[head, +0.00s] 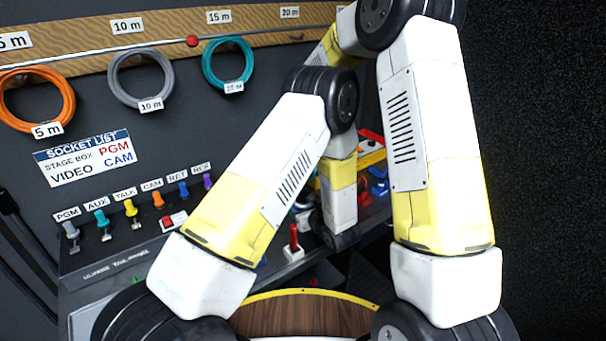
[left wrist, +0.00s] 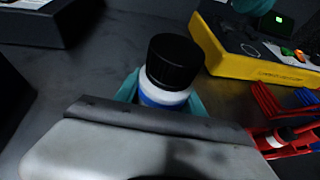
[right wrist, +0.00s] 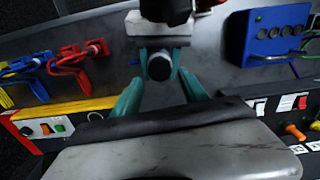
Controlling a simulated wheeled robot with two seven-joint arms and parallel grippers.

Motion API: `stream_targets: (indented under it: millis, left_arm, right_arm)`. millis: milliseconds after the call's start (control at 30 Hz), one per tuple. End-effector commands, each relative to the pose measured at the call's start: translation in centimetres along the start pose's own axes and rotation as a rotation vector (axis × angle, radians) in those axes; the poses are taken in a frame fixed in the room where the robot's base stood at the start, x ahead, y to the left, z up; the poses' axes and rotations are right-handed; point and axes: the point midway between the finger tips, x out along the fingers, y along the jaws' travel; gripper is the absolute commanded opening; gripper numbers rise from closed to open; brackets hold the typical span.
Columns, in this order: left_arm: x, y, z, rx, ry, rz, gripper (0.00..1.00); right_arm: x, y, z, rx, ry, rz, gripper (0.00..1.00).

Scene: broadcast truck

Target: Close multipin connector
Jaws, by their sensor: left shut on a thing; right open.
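In the left wrist view my left gripper (left wrist: 162,94) is shut on a cylinder (left wrist: 172,62) with a ribbed black cap, a white body and a blue band. In the right wrist view my right gripper (right wrist: 161,79) is open. Its teal fingers are spread on either side of a dark-faced round end (right wrist: 159,66), without clear contact. That end sits between two shorter teal pieces and looks like the same capped cylinder, though I cannot be sure. A blue box with a row of round sockets (right wrist: 280,32) is at the upper right. I cannot identify the multipin connector with certainty. My arms hide both fingertips in the head view.
A yellow-sided device (left wrist: 255,62) and red hook-like holders (left wrist: 275,112) stand nearby. A red lever on a white base (head: 293,243) is left of my wrist. Switches and coloured plugs (right wrist: 296,131) line the right wrist view's right edge. Coiled cables (head: 140,80) hang behind.

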Motion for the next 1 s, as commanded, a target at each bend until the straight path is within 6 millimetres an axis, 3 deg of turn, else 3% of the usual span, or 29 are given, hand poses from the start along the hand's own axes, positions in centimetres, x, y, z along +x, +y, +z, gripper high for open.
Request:
stream_targets:
  millis: [600,800,1000]
  left_arm:
    - [0.0,0.0,0.1,-0.001,-0.001,0.000,0.00]
    - [0.0,0.0,0.1,-0.001,-0.001,0.000,0.00]
    - [0.0,0.0,0.1,-0.001,-0.001,0.000,0.00]
  right_arm:
    - [-2.5,0.0,-0.1,-1.241,0.001,0.000,0.51]
    - [-3.0,0.1,0.0,-1.454,-0.001,0.000,0.51]
    - [-3.1,0.1,0.0,-1.504,-0.001,0.000,0.51]
